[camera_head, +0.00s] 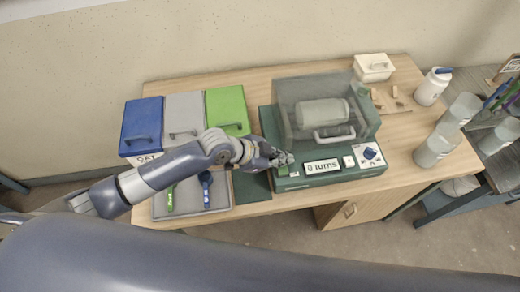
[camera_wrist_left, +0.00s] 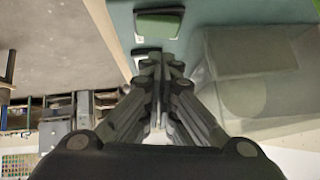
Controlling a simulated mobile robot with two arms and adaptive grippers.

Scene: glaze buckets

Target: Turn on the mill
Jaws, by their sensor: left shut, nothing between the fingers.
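The mill (camera_head: 325,112) stands on the wooden table, with a dark green base and a clear cover over a pale jar (camera_head: 323,112). Its front panel carries a display (camera_head: 322,166), a small white switch (camera_head: 348,161) and a white plate with a dark blue part (camera_head: 369,154). My left gripper (camera_head: 287,159) is shut and empty at the panel's left end, close to a green button (camera_head: 283,171). In the left wrist view the green button (camera_wrist_left: 160,23) lies just beyond the fingertips (camera_wrist_left: 160,62). Whether they touch the panel I cannot tell. My right gripper is not in view.
Blue (camera_head: 142,126), grey (camera_head: 184,118) and green (camera_head: 228,110) lidded boxes stand left of the mill. A grey tray (camera_head: 190,207) with tools lies beneath my left arm. A white box (camera_head: 373,67), a white jar (camera_head: 433,87) and clear containers (camera_head: 436,150) stand at right.

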